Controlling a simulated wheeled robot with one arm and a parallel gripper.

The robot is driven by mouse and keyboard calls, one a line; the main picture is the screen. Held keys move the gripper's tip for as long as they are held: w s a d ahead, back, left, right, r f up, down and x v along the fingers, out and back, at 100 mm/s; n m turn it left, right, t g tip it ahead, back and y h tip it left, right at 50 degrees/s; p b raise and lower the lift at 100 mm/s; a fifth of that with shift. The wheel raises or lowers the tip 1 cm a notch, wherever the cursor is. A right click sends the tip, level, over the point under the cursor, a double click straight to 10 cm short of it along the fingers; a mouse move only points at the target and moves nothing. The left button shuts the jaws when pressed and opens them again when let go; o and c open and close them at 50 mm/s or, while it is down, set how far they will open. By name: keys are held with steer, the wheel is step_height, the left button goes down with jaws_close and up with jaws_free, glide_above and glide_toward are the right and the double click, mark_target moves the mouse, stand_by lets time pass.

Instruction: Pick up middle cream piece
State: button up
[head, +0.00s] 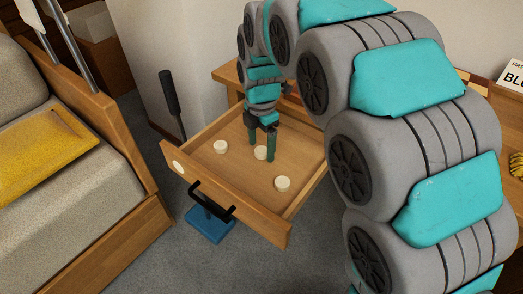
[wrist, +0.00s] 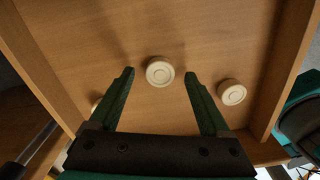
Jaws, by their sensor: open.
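Three round cream pieces lie on the floor of an open wooden drawer (head: 205,178). The middle cream piece (head: 260,153) is between or just by the fingertips of my gripper (head: 261,152) in the head view. In the wrist view the middle piece (wrist: 159,72) sits centred just past the two open green fingers (wrist: 160,75), with nothing held. Another cream piece (head: 220,147) is to the left, and one (head: 282,183) is nearer the drawer front. In the wrist view, one piece (wrist: 232,92) is right of the fingers, and one is mostly hidden behind the left finger.
Drawer walls surround the pieces. A blue-based object (head: 210,223) stands on the carpet below the drawer.

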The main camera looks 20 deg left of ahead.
steer(key=shift+f, duration=0.35)
jaws_close()
stand_by(0.4)
